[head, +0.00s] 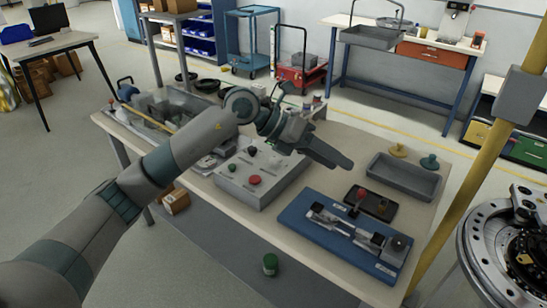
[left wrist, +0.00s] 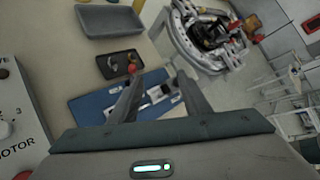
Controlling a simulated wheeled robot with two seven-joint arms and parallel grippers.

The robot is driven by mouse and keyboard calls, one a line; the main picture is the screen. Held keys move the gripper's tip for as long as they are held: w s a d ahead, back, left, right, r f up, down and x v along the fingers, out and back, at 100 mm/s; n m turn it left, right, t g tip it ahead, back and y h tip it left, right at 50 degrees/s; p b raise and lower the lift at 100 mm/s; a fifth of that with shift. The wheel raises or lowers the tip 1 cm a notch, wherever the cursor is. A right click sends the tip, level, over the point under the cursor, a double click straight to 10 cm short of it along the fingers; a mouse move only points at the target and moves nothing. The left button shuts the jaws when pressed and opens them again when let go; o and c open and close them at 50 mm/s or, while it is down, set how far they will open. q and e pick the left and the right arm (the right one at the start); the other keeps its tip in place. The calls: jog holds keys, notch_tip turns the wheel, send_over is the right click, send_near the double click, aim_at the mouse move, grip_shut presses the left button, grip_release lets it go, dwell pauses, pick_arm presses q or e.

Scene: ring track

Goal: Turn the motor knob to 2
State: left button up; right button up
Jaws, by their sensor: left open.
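The grey control box (head: 245,185) stands on the workbench, with a red button (head: 255,180) and a green button (head: 252,150) on its sloped face. My left gripper (head: 335,157) is open and empty, above and right of the box. In the left wrist view the box (left wrist: 22,95) shows only at the left edge. There a pale knob (left wrist: 4,129) is partly cut off, beside a "3" and above the label MOTOR. The knob's pointer setting cannot be made out. In the head view my gripper and wrist cover part of the panel. My right gripper is not in view.
A blue fixture board (head: 335,240), a black tray with a red-topped lever (head: 370,203) and a grey bin (head: 405,176) lie right of the box. A yellow post (head: 480,170) rises at the bench's right end. A green-capped container (head: 270,264) is below the front edge.

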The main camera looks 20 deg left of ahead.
aim_at(274, 159)
pick_arm(q)
jog(key=w+a+r+n+y, duration=0.1)
jog(key=w+a+y, duration=0.2)
jog(key=a, duration=0.7)
jog(key=w+a+r+n+t+y, duration=0.1)
jog(key=w+a+r+y, duration=0.1)
jog(key=a+y, duration=0.4)
jog(key=w+a, duration=0.1)
jog(key=a, duration=0.3)
jog(key=shift+w+a, duration=0.15)
jog(key=shift+w, duration=0.2)
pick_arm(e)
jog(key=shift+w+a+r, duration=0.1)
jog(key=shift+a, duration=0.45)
pick_arm(q)
jog(key=shift+t, duration=0.3)
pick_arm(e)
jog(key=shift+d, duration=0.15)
